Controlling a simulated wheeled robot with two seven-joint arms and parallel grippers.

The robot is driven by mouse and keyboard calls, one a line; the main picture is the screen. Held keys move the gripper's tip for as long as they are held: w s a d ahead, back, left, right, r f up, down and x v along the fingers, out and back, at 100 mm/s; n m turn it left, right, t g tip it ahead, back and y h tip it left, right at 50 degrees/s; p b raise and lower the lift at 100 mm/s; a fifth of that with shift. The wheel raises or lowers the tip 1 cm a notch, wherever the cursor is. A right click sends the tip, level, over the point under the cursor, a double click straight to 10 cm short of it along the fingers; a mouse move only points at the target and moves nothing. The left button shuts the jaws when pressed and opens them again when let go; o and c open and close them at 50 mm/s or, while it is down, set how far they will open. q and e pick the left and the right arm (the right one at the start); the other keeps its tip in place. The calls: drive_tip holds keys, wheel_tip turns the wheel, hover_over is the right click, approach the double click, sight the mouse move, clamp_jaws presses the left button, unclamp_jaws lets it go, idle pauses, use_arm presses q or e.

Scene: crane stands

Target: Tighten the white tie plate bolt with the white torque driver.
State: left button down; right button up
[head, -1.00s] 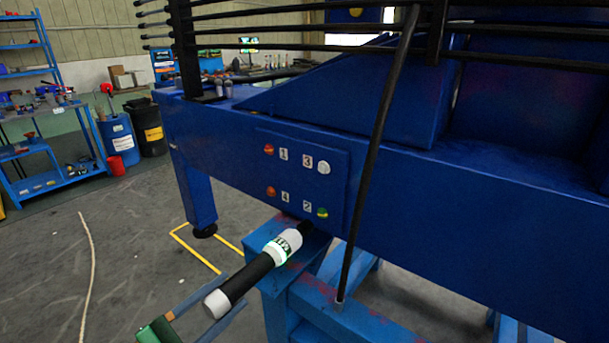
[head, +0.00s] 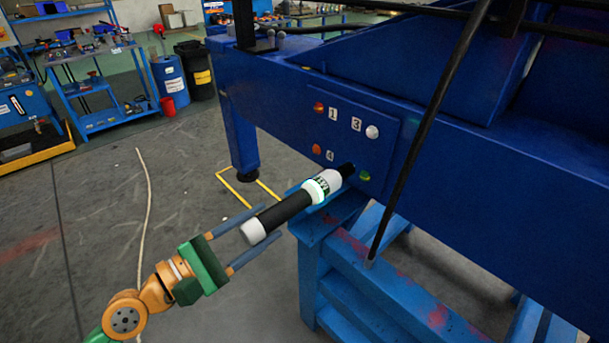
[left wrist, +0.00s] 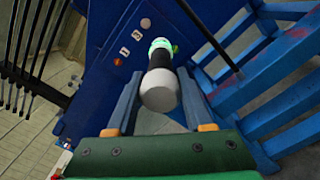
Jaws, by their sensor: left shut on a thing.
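The white torque driver (head: 287,206) has a white end cap, a black grip and a white collar with a green glowing ring. My left gripper (head: 268,222) is shut on its grip, and the driver slants up to the right. Its dark tip is close to the green bolt (head: 364,175), over the spot of label 2; I cannot tell whether it touches anything. The white bolt (head: 372,131) sits above it beside label 3 on the blue tie plate (head: 388,150). The left wrist view shows the driver's cap (left wrist: 159,92) between the fingers and the white bolt (left wrist: 145,22). My right gripper is not seen.
Two orange bolts, the upper (head: 319,107) by label 1 and the lower (head: 316,148) by label 4, share the plate. A black rod (head: 425,130) slants down right of the plate. A blue stand (head: 335,225) is just under the driver. Floor at left is open.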

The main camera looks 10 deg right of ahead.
use_arm(q)
drive_tip(key=r+p, duration=0.1)
drive_tip(key=r, duration=0.1)
drive_tip(key=r+p, duration=0.1)
drive_tip(key=r, duration=0.1)
drive_tip(key=s+a+r, duration=0.1)
drive_tip(key=r, duration=0.1)
drive_tip(key=shift+r+p, duration=0.25)
drive_tip(key=shift+p, duration=0.15)
drive_tip(key=shift+s+a+r, duration=0.15)
drive_tip(key=shift+a+r, duration=0.05)
drive_tip(key=shift+r, duration=0.05)
drive_tip(key=shift+w+f, duration=0.2)
drive_tip(key=shift+f, duration=0.1)
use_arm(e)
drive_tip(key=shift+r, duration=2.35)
use_arm(q)
drive_tip(key=shift+w+d+r, duration=0.2)
drive_tip(key=shift+w+d, duration=0.1)
drive_tip(key=shift+d, duration=0.1)
drive_tip(key=shift+p+x, duration=0.65)
drive_tip(key=shift+x, duration=1.75)
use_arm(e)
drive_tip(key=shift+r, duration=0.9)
use_arm(q)
drive_tip(key=shift+f, duration=0.15)
drive_tip(key=shift+s+d, duration=0.1)
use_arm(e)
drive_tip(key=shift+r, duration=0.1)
